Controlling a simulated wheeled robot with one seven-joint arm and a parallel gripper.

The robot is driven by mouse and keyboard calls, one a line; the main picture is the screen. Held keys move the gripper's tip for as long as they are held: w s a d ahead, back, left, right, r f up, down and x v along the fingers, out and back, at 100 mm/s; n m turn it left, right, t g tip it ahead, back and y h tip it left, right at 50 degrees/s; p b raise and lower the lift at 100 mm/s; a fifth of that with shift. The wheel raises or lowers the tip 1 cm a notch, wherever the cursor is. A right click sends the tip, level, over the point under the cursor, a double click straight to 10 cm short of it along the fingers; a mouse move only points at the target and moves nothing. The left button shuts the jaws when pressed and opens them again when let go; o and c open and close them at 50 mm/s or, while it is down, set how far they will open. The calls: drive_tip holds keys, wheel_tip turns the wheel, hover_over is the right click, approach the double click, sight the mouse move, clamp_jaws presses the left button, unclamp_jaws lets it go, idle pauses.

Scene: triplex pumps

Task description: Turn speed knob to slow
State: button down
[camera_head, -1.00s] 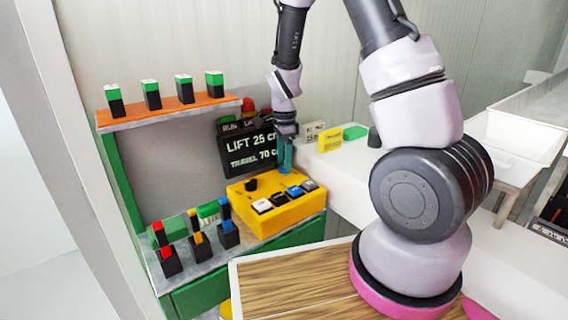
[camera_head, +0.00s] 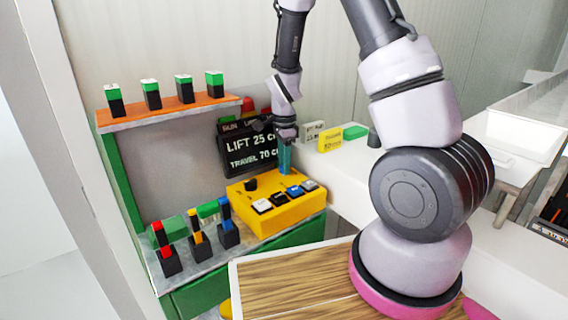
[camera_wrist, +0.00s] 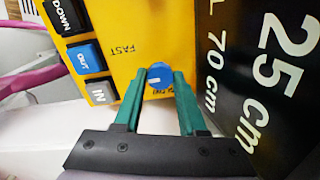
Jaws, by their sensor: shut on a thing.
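The speed knob is a round blue knob (camera_wrist: 160,75) with a short white mark pointing left in the wrist view. It sits on the yellow control box (camera_head: 290,212). The word FAST is printed on the box to its upper left; another label below the knob is mostly covered by the fingers. My gripper (camera_wrist: 159,82) has its two green fingers closed on the knob from both sides. In the head view my gripper (camera_head: 285,160) points down at the back right of the box, and the knob is hidden by the fingers.
Several push buttons (camera_head: 279,198) and a black knob (camera_head: 250,184) are on the box. A black display (camera_head: 248,148) reading LIFT 25 cm, TRAVEL 70 cm stands close behind. Coloured levers (camera_head: 197,242) stand to the left. A yellow block (camera_head: 328,140) lies on the white counter.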

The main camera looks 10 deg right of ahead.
drive_tip(key=n, duration=0.4)
drive_tip(key=shift+n, duration=0.4)
drive_tip(key=n, duration=0.8)
drive_tip(key=shift+n, duration=2.3)
drive_tip(key=shift+c, duration=2.4)
unclamp_jaws()
drive_tip(key=shift+r, duration=0.1)
